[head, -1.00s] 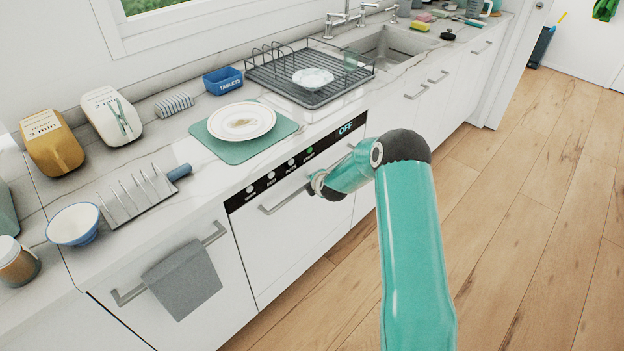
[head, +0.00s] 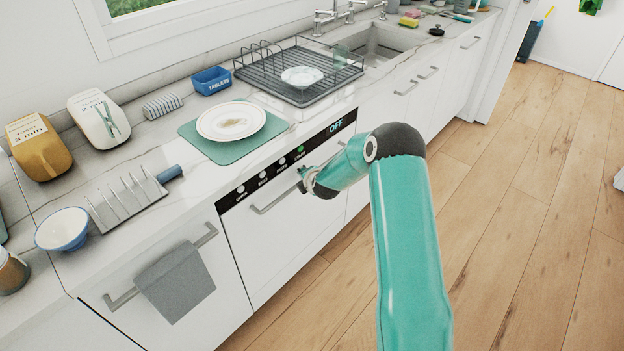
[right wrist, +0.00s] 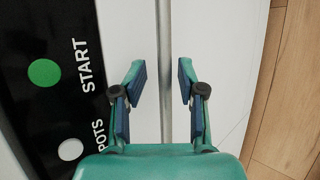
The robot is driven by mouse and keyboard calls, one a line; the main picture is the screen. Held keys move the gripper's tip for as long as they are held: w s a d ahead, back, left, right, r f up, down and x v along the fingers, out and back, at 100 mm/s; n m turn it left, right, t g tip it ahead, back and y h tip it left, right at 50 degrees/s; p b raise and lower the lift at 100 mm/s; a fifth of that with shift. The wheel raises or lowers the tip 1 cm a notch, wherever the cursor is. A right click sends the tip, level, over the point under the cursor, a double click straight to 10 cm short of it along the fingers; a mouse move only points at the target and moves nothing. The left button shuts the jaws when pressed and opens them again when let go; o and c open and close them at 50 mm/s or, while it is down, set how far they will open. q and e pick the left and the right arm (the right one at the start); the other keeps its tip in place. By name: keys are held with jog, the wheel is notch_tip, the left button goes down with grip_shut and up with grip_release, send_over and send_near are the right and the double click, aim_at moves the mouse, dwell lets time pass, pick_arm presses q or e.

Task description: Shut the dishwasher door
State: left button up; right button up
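The dishwasher door (head: 275,240) is white and stands upright, looking flush with the cabinet fronts beside it. A black control strip (head: 250,187) with round buttons and the word OFF runs along its top; it also fills the left of the right wrist view (right wrist: 60,110). The grey bar handle (head: 268,207) crosses the door below the strip. My right gripper (head: 304,184) is at the right part of this handle. In the right wrist view its fingers (right wrist: 161,68) are open, one on each side of the handle bar (right wrist: 165,105), with gaps. My left gripper is out of view.
A grey towel (head: 175,285) hangs on the cabinet handle left of the dishwasher. The counter above holds a plate (head: 231,121) on a green mat, a dish rack (head: 300,95), a bowl (head: 62,230) and canisters. The wooden floor (head: 530,220) at right is clear.

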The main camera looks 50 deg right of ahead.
jog(key=v, duration=1)
jog(key=shift+s, duration=0.2)
jog(key=shift+a+r, duration=0.15)
jog(key=s+a+f+n+g+y+p, duration=0.1)
jog(key=a+f+y, duration=0.35)
jog(key=a, duration=0.75)
jog(key=a+f+n+g+y, duration=0.1)
jog(key=a+f, duration=0.6)
jog(key=a, duration=0.6)
jog(key=s+a+f+m+g+y, duration=0.1)
jog(key=s+a+f+m+g, duration=0.2)
jog(key=s+a+m, duration=0.4)
jog(key=s+a+f+m+g+y, duration=0.2)
jog(key=s+a+m, duration=0.4)
jog(key=s+m, duration=0.6)
jog(key=shift+a+f+m+g, duration=0.4)
jog(key=shift+f+g, duration=0.1)
jog(key=shift+g, duration=0.1)
